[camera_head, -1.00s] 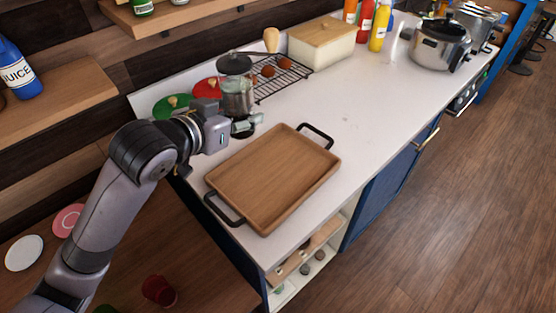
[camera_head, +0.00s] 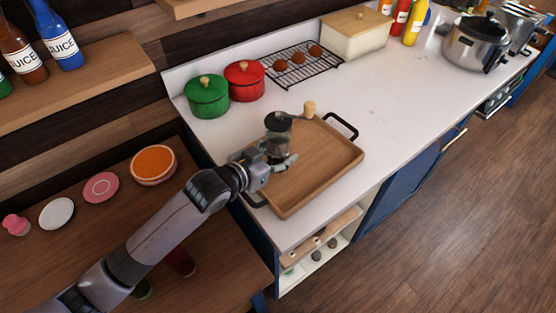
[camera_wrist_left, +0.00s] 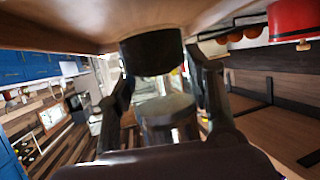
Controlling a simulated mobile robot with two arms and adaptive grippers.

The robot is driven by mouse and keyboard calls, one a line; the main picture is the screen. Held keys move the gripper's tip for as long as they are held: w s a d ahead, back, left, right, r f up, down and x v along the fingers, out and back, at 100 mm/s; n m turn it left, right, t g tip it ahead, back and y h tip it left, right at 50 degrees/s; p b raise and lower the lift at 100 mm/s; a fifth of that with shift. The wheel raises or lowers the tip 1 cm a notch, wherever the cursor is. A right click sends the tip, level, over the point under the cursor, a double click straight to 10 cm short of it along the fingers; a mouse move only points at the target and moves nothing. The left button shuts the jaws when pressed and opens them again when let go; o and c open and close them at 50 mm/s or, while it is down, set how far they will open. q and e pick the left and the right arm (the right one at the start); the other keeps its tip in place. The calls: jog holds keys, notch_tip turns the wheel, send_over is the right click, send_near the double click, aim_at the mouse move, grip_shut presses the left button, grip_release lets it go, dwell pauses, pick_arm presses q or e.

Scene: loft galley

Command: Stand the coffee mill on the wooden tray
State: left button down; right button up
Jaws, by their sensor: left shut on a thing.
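The coffee mill (camera_head: 277,137) has a dark top, a clear body and a crank with a pale wooden knob (camera_head: 309,108). It is upright over the left part of the wooden tray (camera_head: 318,170), which has black handles. My left gripper (camera_head: 276,160) is shut around the mill's lower part. In the left wrist view the mill (camera_wrist_left: 168,112) sits between my two fingers (camera_wrist_left: 165,95), its dark end close to a brown wooden surface. I cannot tell whether its base touches the tray. My right gripper is out of view.
A green pot (camera_head: 207,98) and a red pot (camera_head: 245,82) stand behind the tray. The white counter (camera_head: 400,110) right of the tray is clear.

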aim_at(278, 161)
pick_arm(q)
notch_tip(278, 161, down, 3)
jog(key=shift+f, duration=0.1)
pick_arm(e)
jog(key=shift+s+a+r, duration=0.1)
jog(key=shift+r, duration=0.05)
pick_arm(q)
jog(key=shift+f, duration=0.15)
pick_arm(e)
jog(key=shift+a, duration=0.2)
pick_arm(q)
jog(key=c, duration=0.8)
grip_release()
jog(key=shift+f, duration=0.1)
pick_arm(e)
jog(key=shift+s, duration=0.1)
pick_arm(q)
jog(key=shift+o, duration=0.2)
